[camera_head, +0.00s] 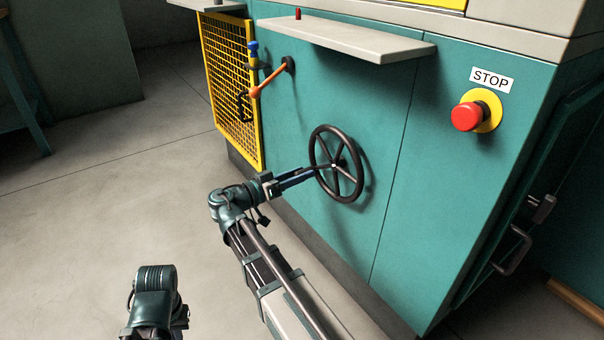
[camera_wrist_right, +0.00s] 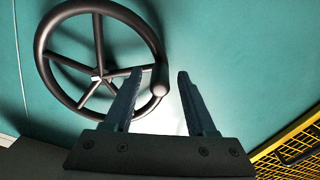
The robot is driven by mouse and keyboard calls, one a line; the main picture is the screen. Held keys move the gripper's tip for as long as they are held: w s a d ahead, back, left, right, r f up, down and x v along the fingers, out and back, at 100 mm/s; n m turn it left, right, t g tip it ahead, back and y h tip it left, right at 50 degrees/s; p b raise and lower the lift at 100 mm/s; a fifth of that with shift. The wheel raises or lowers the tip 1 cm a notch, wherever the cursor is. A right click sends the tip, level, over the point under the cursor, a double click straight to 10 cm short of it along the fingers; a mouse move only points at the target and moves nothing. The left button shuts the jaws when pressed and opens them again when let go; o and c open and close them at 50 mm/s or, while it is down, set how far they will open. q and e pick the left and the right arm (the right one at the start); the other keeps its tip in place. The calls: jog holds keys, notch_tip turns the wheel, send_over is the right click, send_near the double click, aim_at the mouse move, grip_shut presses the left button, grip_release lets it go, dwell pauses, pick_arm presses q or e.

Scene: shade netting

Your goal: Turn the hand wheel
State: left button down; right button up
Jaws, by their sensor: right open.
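The hand wheel (camera_head: 343,192) is black with several spokes and stands on the teal machine front. In the right wrist view the wheel (camera_wrist_right: 58,95) fills the upper left, and a rounded handle knob (camera_wrist_right: 160,80) shows on its rim. My right gripper (camera_head: 322,170) is at the left side of the wheel rim. In the right wrist view my right gripper (camera_wrist_right: 160,76) is open, with the knob between its fingers, closer to the left finger. I cannot tell whether a finger touches it. Part of my left arm shows at bottom left, but its gripper does not.
A red stop button (camera_head: 467,116) sits right of the wheel. A grey shelf (camera_head: 350,40) juts out above it. An orange-handled lever (camera_head: 270,80) and a yellow mesh guard (camera_head: 232,90) are on the left. The floor (camera_head: 110,200) to the left is clear.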

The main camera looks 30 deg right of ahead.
jog(key=shift+d, duration=0.45)
grip_shut()
dwell(1.2)
